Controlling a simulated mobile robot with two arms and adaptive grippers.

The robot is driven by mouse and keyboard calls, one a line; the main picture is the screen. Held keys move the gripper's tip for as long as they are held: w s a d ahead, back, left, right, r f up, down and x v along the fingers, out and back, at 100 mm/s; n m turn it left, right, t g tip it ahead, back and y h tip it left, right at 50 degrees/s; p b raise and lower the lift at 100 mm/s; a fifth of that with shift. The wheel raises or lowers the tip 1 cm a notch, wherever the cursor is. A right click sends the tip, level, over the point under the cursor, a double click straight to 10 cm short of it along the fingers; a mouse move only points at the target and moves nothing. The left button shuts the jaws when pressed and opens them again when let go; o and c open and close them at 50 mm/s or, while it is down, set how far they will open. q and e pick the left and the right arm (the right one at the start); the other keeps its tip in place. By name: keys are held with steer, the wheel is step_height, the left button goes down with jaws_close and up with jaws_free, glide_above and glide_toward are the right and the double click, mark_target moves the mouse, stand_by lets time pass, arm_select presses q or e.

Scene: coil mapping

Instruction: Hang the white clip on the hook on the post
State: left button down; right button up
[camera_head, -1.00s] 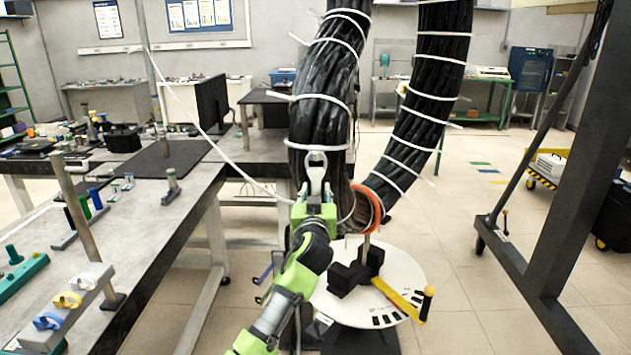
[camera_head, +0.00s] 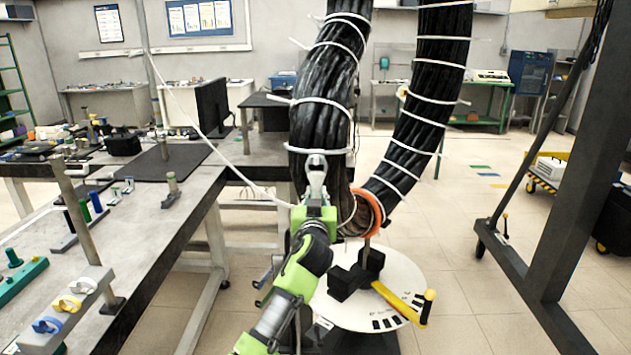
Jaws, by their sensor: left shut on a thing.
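My left gripper (camera_head: 316,184), with a green body, is raised in front of the thick black cable bundle (camera_head: 323,120). Its grey fingers are shut on the white clip (camera_head: 316,159), which shows as a small pale loop at the fingertips. The clip overlaps the lower end of the bundle in the picture; I cannot tell whether they touch. A bare upright post (camera_head: 76,205) stands on the left table. I cannot make out the hook on any post; it may be hidden behind the bundle or gripper. My right gripper is not in view.
An orange ring (camera_head: 374,212) surrounds the second bundle's end, close right of my gripper. Below is a round white plate (camera_head: 405,272) with black blocks and a yellow handle. Yellow and blue clips (camera_head: 66,303) sit on a block at front left.

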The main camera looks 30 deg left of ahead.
mark_target(316, 184)
arm_select(q)
steer(key=shift+s+d+r+p, duration=0.2)
steer(key=shift+s+r+p, duration=0.15)
steer(key=shift+r+p, duration=0.25)
steer(key=shift+s+d+r+p, duration=0.2)
steer(key=shift+s+r+p, duration=0.1)
steer(key=shift+r+p, duration=0.3)
steer(key=shift+r, duration=0.1)
steer(key=shift+s+d, duration=0.1)
steer(key=shift+v, duration=1.35)
steer(key=shift+s, duration=0.15)
steer(key=shift+s+d+p, duration=0.3)
steer(key=shift+s+d, duration=0.05)
steer(key=shift+s, duration=0.15)
steer(key=shift+a, duration=0.1)
